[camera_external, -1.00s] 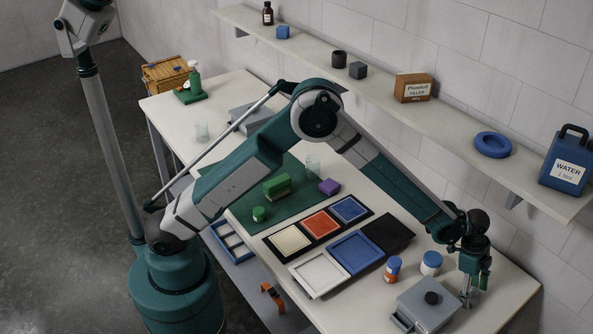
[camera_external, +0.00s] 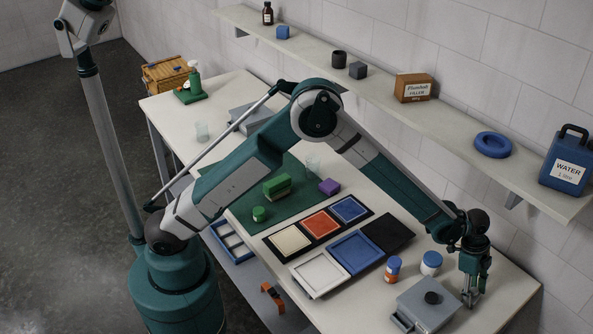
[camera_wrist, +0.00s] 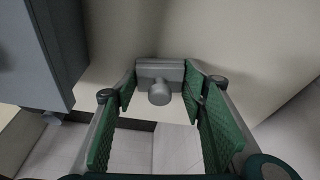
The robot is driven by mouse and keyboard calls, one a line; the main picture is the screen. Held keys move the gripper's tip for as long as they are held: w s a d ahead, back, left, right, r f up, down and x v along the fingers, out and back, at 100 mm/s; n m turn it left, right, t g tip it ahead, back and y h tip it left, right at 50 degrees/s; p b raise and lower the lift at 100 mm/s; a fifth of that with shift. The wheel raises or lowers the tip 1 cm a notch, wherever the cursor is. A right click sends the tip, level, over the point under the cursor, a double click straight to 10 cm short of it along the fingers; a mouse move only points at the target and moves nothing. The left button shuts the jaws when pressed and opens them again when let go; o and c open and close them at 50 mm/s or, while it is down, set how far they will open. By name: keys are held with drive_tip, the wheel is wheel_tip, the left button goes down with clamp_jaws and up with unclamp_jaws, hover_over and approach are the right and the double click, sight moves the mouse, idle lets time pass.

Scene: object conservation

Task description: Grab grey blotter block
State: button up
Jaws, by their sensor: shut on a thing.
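The grey blotter block (camera_wrist: 174,70), with a round grey knob on its near face, sits between my fingertips in the wrist view. My gripper (camera_wrist: 160,88) is shut on it, with a green ribbed pad on each side. In the external view my gripper (camera_external: 469,301) points down at the right end of the bench, right of the grey box with a black knob (camera_external: 424,308). The block is small there and mostly hidden by the fingers.
Coloured trays (camera_external: 355,252) lie farther left. The wall shelf (camera_external: 455,140) runs behind, holding a blue ring (camera_external: 492,145) and a water can (camera_external: 568,165).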

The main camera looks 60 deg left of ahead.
sight(473, 288)
drive_tip(key=shift+r, duration=5)
drive_tip(key=shift+a, duration=0.15)
